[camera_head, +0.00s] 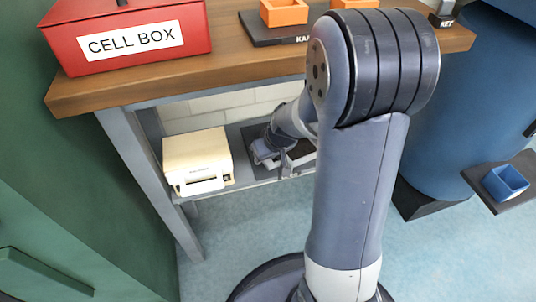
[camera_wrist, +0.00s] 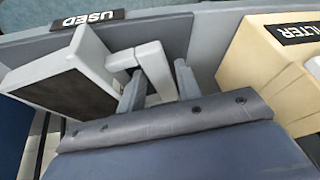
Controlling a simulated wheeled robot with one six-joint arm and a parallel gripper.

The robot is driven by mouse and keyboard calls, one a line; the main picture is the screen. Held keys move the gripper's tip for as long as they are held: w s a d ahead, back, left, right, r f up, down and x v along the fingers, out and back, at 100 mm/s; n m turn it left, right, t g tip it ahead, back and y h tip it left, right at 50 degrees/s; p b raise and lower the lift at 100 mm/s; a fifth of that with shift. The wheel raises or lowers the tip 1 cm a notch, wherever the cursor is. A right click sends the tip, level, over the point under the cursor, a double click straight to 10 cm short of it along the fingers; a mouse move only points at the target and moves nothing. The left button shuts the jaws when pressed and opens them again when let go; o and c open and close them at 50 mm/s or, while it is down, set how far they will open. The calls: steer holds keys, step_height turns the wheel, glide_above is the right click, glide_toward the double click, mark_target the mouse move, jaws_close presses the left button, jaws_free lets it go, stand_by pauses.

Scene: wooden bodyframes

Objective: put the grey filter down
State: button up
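The grey filter (camera_wrist: 75,75) is a flat block with a dark face and a grey handle (camera_wrist: 155,70). In the wrist view it is at the dark plate labelled USED (camera_wrist: 140,30); whether it rests on the plate is unclear. My gripper's two fingers (camera_wrist: 159,80) stand on either side of the handle. A narrow gap seems to show at the right finger, but I cannot tell whether they press on it. In the head view my gripper (camera_head: 275,156) is low over the shelf under the wooden top, and my arm hides part of the filter (camera_head: 300,152).
A cream box (camera_head: 197,160), labelled FILTER in the wrist view (camera_wrist: 280,70), stands left of my gripper on the shelf (camera_head: 250,180). Above are the wooden top (camera_head: 240,60) and a red CELL BOX (camera_head: 130,35). A grey table leg (camera_head: 150,180) stands left.

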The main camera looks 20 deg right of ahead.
steer(key=shift+c, duration=0.5)
jaws_close()
steer(key=shift+w+a, duration=0.25)
steer(key=shift+w, duration=0.65)
steer(key=shift+w+a, duration=0.2)
steer(key=shift+w, duration=0.65)
steer(key=shift+o, duration=2.1)
jaws_free()
